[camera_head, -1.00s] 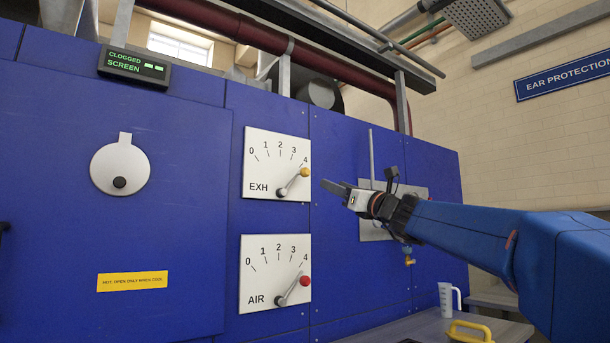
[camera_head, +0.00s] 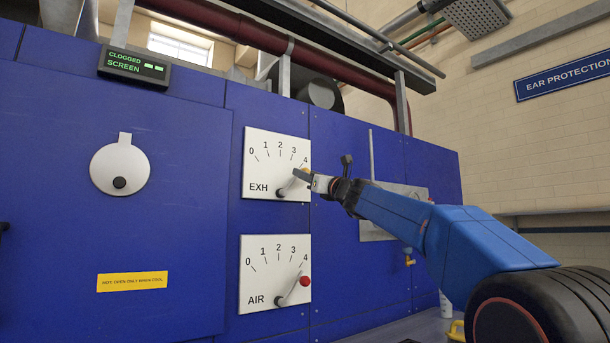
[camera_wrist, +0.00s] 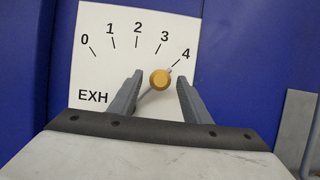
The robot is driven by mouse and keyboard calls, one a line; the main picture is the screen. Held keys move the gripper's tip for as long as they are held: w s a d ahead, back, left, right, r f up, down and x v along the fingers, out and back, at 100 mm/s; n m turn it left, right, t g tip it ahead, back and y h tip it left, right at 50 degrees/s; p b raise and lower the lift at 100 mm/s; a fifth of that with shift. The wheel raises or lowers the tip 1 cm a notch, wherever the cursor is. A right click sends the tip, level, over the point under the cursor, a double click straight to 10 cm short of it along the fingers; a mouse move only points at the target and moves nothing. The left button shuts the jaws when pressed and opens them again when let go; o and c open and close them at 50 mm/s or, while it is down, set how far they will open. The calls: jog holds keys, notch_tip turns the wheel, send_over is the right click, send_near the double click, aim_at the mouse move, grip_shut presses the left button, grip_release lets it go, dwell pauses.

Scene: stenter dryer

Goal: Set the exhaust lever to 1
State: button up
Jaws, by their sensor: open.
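The exhaust lever (camera_wrist: 160,79) has a yellow knob and points at 4 on the white EXH plate (camera_head: 262,150). The plate also shows in the wrist view (camera_wrist: 112,60), with its scale from 0 to 4. My gripper (camera_head: 302,174) is at the knob, at the plate's right edge. In the wrist view my gripper (camera_wrist: 159,82) is open, with one finger on each side of the knob. Gaps show between knob and fingers, so it is not clamped. In the head view the gripper partly hides the knob.
Below is the AIR plate (camera_head: 254,272) with a red-knobbed lever (camera_head: 304,281), also near 4. A display (camera_head: 134,66) reads CLOGGED SCREEN. A grey panel (camera_head: 378,226) is on the blue wall to the right.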

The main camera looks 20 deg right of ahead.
jog(key=shift+x, duration=0.95)
grip_shut()
